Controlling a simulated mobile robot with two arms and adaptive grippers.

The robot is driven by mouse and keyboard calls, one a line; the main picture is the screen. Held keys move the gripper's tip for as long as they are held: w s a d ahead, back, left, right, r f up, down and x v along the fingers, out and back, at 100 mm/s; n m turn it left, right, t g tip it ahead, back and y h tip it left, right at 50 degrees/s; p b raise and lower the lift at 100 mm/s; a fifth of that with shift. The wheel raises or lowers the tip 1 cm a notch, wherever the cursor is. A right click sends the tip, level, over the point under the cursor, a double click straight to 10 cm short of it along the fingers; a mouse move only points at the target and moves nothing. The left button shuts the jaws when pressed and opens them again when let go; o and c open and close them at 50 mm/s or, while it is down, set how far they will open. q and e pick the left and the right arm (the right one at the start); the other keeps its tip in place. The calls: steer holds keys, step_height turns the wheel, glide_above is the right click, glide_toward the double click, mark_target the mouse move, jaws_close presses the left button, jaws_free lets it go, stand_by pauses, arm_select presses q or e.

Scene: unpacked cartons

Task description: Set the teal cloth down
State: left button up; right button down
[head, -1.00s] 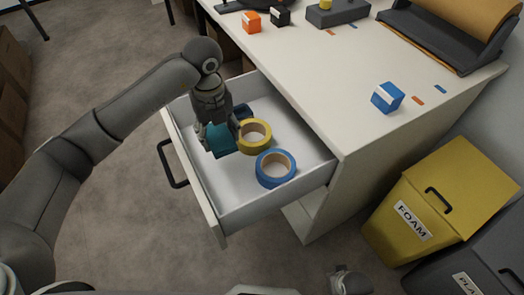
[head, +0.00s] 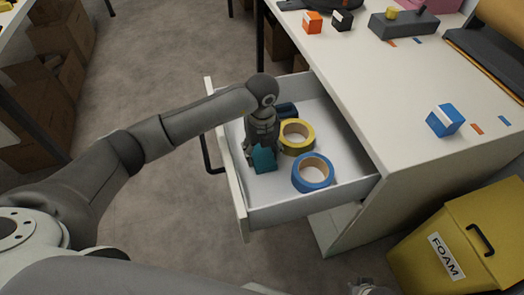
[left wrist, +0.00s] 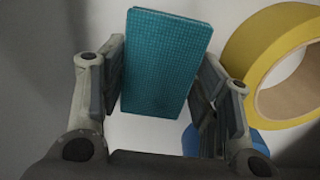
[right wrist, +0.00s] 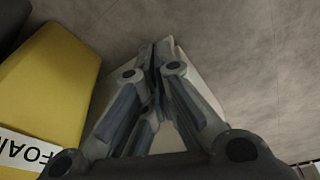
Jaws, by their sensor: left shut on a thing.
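The teal cloth (head: 264,160) is a folded, textured block inside the open drawer. My left gripper (head: 259,150) reaches down over it from above and is shut on it. In the left wrist view the cloth (left wrist: 165,65) sits between the two fingers (left wrist: 163,75). Whether its underside touches the drawer floor I cannot tell. My right gripper (right wrist: 155,55) is shut and empty, away from the drawer, low over the floor; only its tip shows at the bottom edge of the head view.
The open drawer (head: 310,203) also holds a yellow tape roll (head: 297,123), a blue tape roll (head: 313,159) and a dark blue item (head: 287,110) at the back. The desk (head: 385,100) stands at right. A yellow foam bin (head: 440,215) is at lower right.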

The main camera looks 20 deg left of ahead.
mark_target(262, 153)
arm_select(q)
steer(key=shift+f, duration=0.1)
steer(key=o, duration=0.7)
arm_select(e)
steer(key=shift+r, duration=0.25)
steer(key=shift+w, duration=0.1)
arm_select(q)
steer(key=shift+r, duration=0.3)
step_height(262, 153, up, 12)
steer(key=p, duration=0.1)
steer(key=shift+f+p, duration=0.15)
steer(key=shift+p, duration=0.15)
arm_select(e)
step_height(262, 153, down, 6)
steer(key=s, duration=0.2)
steer(key=shift+r, duration=0.2)
steer(key=shift+s+d, duration=0.1)
